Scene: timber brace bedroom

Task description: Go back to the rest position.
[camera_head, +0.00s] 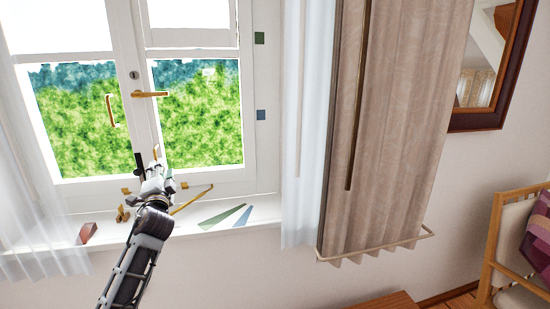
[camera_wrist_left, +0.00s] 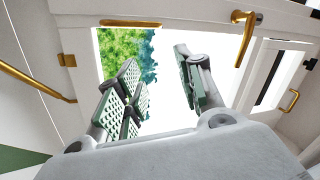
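My left gripper (camera_head: 157,160) is raised in front of the lower part of the window, above the sill. In the left wrist view its two padded fingers (camera_wrist_left: 157,60) stand apart, with nothing between them. The window's brass lever handle (camera_head: 150,94) is above the gripper and apart from it; it also shows in the wrist view (camera_wrist_left: 247,34). A brass pull (camera_head: 111,111) is on the left sash. My right gripper is in neither view.
The sill (camera_head: 262,208) holds a brass stay bar (camera_head: 193,200), a reddish block (camera_head: 88,233) and flat green (camera_head: 221,215) and blue (camera_head: 243,216) pieces. A beige curtain (camera_head: 400,130) hangs right of the window. A chair (camera_head: 500,240) and framed mirror (camera_head: 484,60) are farther right.

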